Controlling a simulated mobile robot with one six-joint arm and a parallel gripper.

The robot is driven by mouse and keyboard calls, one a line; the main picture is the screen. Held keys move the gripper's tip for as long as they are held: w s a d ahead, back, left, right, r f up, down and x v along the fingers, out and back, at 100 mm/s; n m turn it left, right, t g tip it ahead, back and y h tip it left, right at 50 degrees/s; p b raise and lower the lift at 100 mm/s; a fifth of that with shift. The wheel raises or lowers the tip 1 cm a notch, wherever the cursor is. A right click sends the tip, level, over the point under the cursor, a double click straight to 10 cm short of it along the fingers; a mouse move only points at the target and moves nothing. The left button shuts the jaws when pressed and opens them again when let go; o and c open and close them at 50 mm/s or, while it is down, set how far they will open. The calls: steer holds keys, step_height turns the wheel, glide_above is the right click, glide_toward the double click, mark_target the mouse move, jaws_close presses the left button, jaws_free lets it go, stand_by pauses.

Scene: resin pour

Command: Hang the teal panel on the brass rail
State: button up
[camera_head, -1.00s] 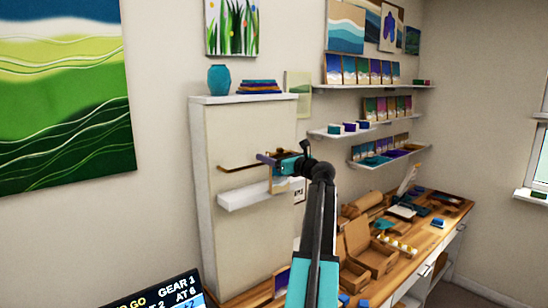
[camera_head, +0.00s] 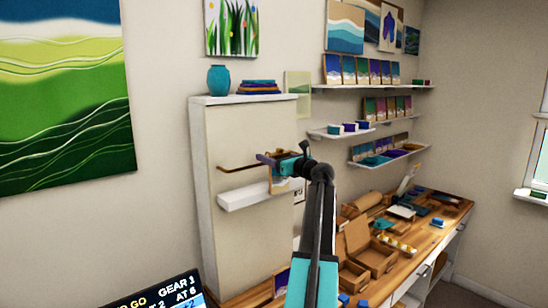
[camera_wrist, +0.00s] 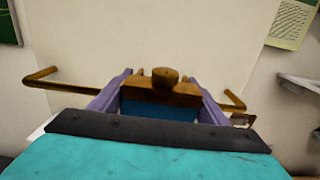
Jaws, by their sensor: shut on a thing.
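My gripper (camera_wrist: 160,100) is shut on a wood-edged panel (camera_wrist: 160,90) with a blue-teal face, between its two purple fingers. A round wooden knob shows at the panel's top edge. In the head view my gripper (camera_head: 272,158) is at the right part of the brass rail (camera_head: 236,168), on the front of the pale cabinet. The rail also shows in the wrist view (camera_wrist: 72,86), with its bent ends left and right of the panel. My gripper and the panel hide its middle. I cannot tell whether the panel touches the rail.
A white ledge (camera_head: 246,196) sticks out just below the rail. The pale cabinet (camera_head: 222,135) carries a teal vase (camera_head: 218,80) and a stack of coloured slabs (camera_head: 258,86). A cluttered wooden workbench (camera_head: 330,272) and wall shelves are to the right.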

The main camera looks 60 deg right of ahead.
steer(key=shift+w+a+f+b, duration=0.1)
steer(key=shift+a+f+b, duration=0.05)
steer(key=shift+f, duration=0.7)
steer(key=shift+w+a+f+b, duration=0.1)
steer(key=shift+a+f+b, duration=0.1)
steer(key=shift+f, duration=0.6)
steer(key=shift+a+f+b, duration=0.1)
steer(key=shift+f+b, duration=0.05)
steer(key=shift+f, duration=0.7)
stand_by(2.0)
steer(key=o, duration=1.2)
steer(key=shift+a+r, duration=0.1)
steer(key=shift+a, duration=0.05)
steer(key=shift+s, duration=0.2)
steer(key=shift+s+a+f+b, duration=0.15)
steer(key=shift+s+f+b, duration=0.05)
steer(key=shift+s+b, duration=0.3)
steer(key=shift+s+a+f+b, duration=0.15)
steer(key=shift+s+b, duration=0.2)
steer(key=shift+s, duration=0.1)
steer(key=shift+t, duration=0.4)
steer(key=s+a+r+b, duration=0.1)
steer(key=s, duration=0.2)
steer(key=s+a+r+b, duration=0.1)
steer(key=s+r, duration=0.1)
steer(key=s, duration=0.2)
steer(key=s+a+r+b, duration=0.1)
steer(key=s, duration=0.3)
steer(key=shift+s+a+r, duration=0.15)
steer(key=shift+a, duration=0.1)
